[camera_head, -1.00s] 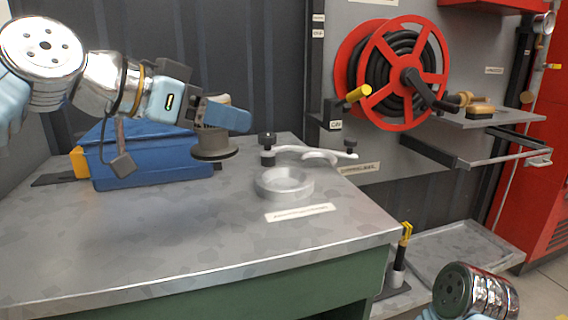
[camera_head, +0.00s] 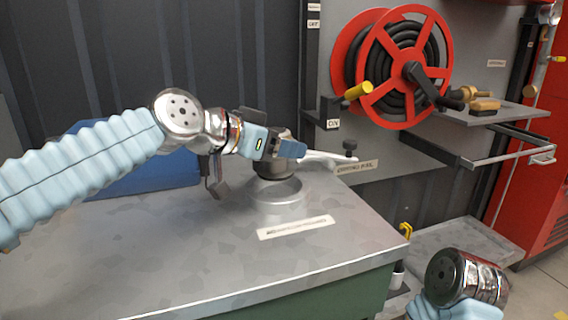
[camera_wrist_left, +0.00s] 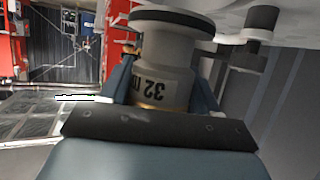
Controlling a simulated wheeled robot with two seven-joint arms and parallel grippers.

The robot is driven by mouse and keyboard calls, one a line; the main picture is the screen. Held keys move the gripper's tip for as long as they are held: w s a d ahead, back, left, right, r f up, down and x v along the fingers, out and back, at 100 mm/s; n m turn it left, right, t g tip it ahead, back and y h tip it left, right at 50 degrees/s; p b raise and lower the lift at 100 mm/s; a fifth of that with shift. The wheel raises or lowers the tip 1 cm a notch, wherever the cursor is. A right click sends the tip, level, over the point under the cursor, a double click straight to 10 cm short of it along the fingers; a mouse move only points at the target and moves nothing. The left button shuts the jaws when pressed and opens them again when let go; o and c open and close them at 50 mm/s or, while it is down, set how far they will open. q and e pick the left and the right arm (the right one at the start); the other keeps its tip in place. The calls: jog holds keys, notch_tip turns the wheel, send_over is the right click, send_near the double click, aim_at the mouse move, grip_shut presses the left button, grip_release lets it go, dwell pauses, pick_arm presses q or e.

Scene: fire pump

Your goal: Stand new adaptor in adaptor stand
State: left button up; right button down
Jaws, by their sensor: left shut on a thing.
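My left gripper (camera_head: 288,149) is shut on the adaptor (camera_head: 273,170), a short cylinder with a dark wide flange at its lower end. The adaptor looks roughly upright, just above the adaptor stand (camera_head: 277,204), a pale metal ring on the bench. I cannot tell whether flange and ring touch. The gripper hides part of the adaptor in the head view. My right gripper is out of view.
A grey workbench (camera_head: 180,250) carries a label plate (camera_head: 295,228) before the ring. A blue box (camera_head: 150,175) stands at the back left, partly behind my arm. The front of the bench is clear.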

aim_at(285, 164)
pick_arm(q)
jog(key=shift+w+d+f, duration=0.15)
jog(key=shift+f, duration=0.1)
jog(key=f, duration=0.2)
jog(key=shift+w+d+f, duration=0.25)
jog(key=shift+f, duration=0.15)
jog(key=shift+s+a+f, duration=0.1)
jog(key=shift+f, duration=0.35)
jog(key=o, duration=1.3)
jog(key=b+v, duration=0.2)
jog(key=v, duration=1)
